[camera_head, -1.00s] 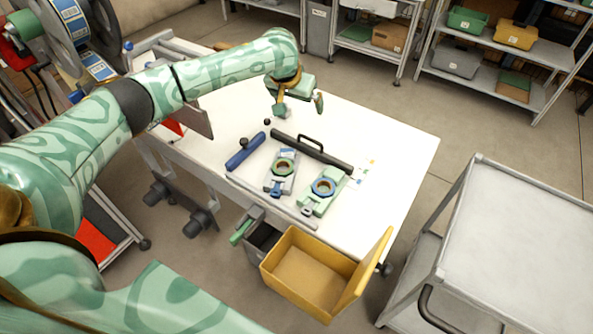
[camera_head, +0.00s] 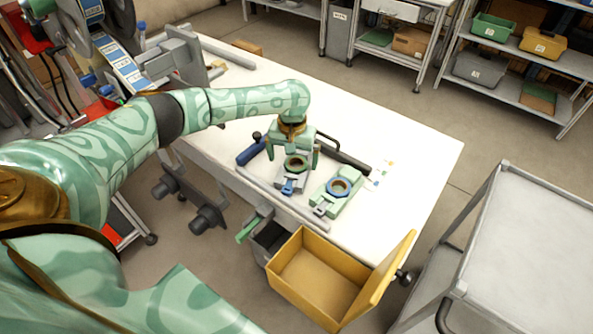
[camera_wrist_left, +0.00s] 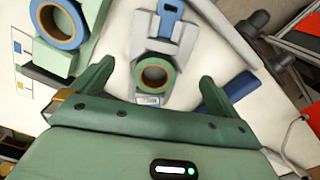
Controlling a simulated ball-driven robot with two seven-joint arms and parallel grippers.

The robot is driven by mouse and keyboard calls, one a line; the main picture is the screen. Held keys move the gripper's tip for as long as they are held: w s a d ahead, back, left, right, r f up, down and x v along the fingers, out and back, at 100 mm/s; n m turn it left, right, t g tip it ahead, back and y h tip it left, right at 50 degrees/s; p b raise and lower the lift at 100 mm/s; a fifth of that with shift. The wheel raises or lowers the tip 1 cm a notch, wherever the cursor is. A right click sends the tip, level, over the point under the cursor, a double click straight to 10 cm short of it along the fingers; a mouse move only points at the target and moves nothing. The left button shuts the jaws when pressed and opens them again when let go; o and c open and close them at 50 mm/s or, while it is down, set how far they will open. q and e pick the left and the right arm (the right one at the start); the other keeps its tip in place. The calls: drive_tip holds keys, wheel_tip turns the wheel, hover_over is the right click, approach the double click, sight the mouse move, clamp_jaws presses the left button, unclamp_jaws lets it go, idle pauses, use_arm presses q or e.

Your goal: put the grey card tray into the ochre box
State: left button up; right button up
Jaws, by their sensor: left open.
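The grey card tray (camera_head: 304,181) lies flat on the white table, carrying a reel with a green rim and a blue handle piece. In the left wrist view, the grey tray (camera_wrist_left: 184,42) lies just ahead of the jaws. My left gripper (camera_head: 292,158) hangs over its far end with the fingers apart on either side and nothing held; it also shows in the wrist view (camera_wrist_left: 153,85). It partly hides the tray in the head view. The ochre box (camera_head: 296,299) stands open and empty at the table's front edge, with its flap out to the right. My right gripper is not in view.
A pale green tray (camera_head: 349,205) with a blue-rimmed reel lies right of the grey one. A dark bar (camera_head: 345,157) lies behind, a blue cylinder (camera_head: 250,152) to the left. A small grey bin (camera_head: 268,240) adjoins the ochre box.

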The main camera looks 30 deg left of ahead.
sight(293, 171)
use_arm(q)
drive_tip(key=f+b, duration=0.1)
drive_tip(key=f, duration=0.2)
drive_tip(key=f+b, duration=0.1)
drive_tip(key=f, duration=0.1)
drive_tip(key=shift+s+d+f+b, duration=0.1)
drive_tip(key=shift+s+d+b, duration=0.1)
drive_tip(key=shift+s+b, duration=0.1)
drive_tip(key=c, duration=1.1)
drive_tip(key=shift+r, duration=0.2)
drive_tip(key=shift+c, duration=0.2)
